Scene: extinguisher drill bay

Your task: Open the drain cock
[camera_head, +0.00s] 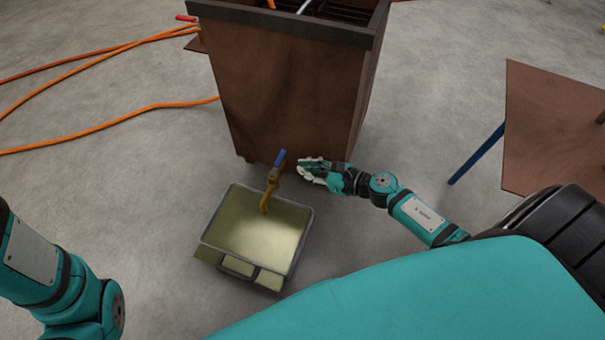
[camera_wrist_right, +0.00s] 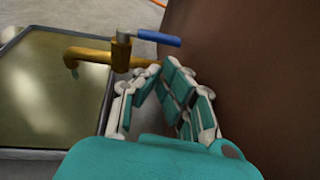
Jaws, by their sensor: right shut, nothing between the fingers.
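The drain cock (camera_head: 272,182) is a brass tap at the foot of a brown metal box, its spout over a tray. Its blue lever (camera_head: 280,158) points towards the box, roughly along the pipe. In the right wrist view the brass tap (camera_wrist_right: 92,56) and blue lever (camera_wrist_right: 150,40) lie just beyond my fingers. A small greenish bit shows under the spout; I cannot tell if it is liquid. My right gripper (camera_head: 302,170) is shut and empty, close to the right of the tap; its fingers (camera_wrist_right: 150,88) also show in the wrist view. My left gripper is out of view.
The grey-rimmed tray (camera_head: 207,225) with a yellowish inside stands under the spout. The brown box (camera_head: 285,85) rises close behind my right gripper. Orange hoses (camera_head: 110,125) lie at left. A brown panel (camera_head: 545,125) with a blue leg is at right. Floor between is clear.

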